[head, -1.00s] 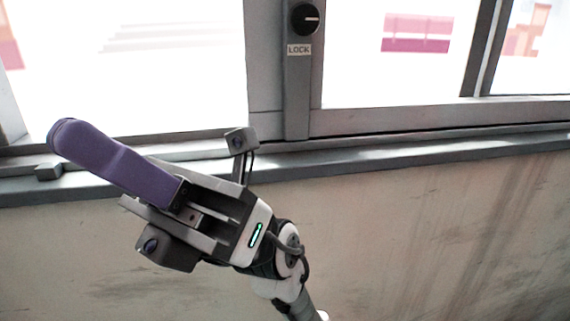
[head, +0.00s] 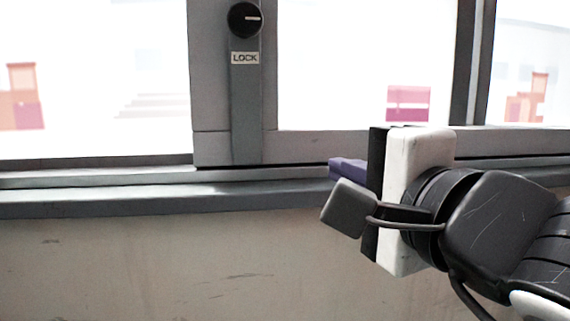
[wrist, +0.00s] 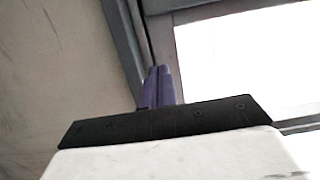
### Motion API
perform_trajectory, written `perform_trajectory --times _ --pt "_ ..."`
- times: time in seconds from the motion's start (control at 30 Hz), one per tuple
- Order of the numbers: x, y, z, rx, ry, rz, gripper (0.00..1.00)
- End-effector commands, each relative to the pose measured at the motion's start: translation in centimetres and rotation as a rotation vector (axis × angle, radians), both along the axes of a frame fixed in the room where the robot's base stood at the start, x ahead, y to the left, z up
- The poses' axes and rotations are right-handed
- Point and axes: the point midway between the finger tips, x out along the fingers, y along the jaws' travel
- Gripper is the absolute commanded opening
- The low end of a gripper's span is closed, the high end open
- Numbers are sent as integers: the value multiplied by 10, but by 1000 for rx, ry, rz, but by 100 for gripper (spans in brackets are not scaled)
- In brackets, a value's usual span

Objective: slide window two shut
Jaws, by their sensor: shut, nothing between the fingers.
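A grey-framed sliding window shows in the head view, with a right pane (head: 350,65) and a left opening or pane (head: 95,80) on either side of a grey upright stile (head: 247,110). A black round knob (head: 245,19) sits on the stile above a LOCK label (head: 245,58). No number shows, so I cannot tell which window is two. My gripper (head: 345,168) is right of the stile at the bottom rail, mostly hidden behind my wrist. In the wrist view its purple fingers (wrist: 158,86) are shut together by the frame. I cannot tell whether they touch it.
A grey sill (head: 120,202) runs along the wall below the window. The stained beige wall (head: 150,260) under it is clear. Another dark upright (head: 467,60) stands to the right. Blurred red and orange shapes show outside the glass.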

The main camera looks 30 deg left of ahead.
Motion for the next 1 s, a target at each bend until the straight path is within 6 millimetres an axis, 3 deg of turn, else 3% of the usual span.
perform_trajectory --times 0.4,0.63,1.0 --pt "50 71 1 0 5 10 0" --pt "29 93 1 0 2 9 0" --pt "25 97 -1 2 5 6 0"
